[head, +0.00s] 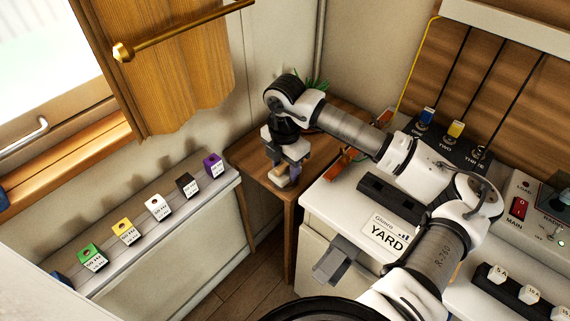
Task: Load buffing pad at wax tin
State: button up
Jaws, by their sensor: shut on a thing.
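My gripper (286,170) points down over the small wooden corner table (246,158). It is shut on a small pale tan piece (281,181), which looks like the buffing pad. A purplish bit shows beside it at the fingers, and I cannot tell whether it is part of the same piece. The fingers and wrist hide much of the piece. Whether it touches the tabletop is unclear. I cannot make out the wax tin for certain.
A ledge at left holds a row of colored tagged blocks, among them a yellow one (122,229) and a purple one (213,164). An orange-brown object (341,165) lies right of my gripper. A white console with a YARD label (389,233) fills the right. A plant (318,84) stands behind.

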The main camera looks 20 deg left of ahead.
jog(key=shift+f+b, duration=0.6)
jog(key=shift+b, duration=0.3)
dwell(2.0)
jog(key=shift+r, duration=0.15)
jog(key=shift+r+p, duration=1.55)
jog(key=shift+r, duration=1.85)
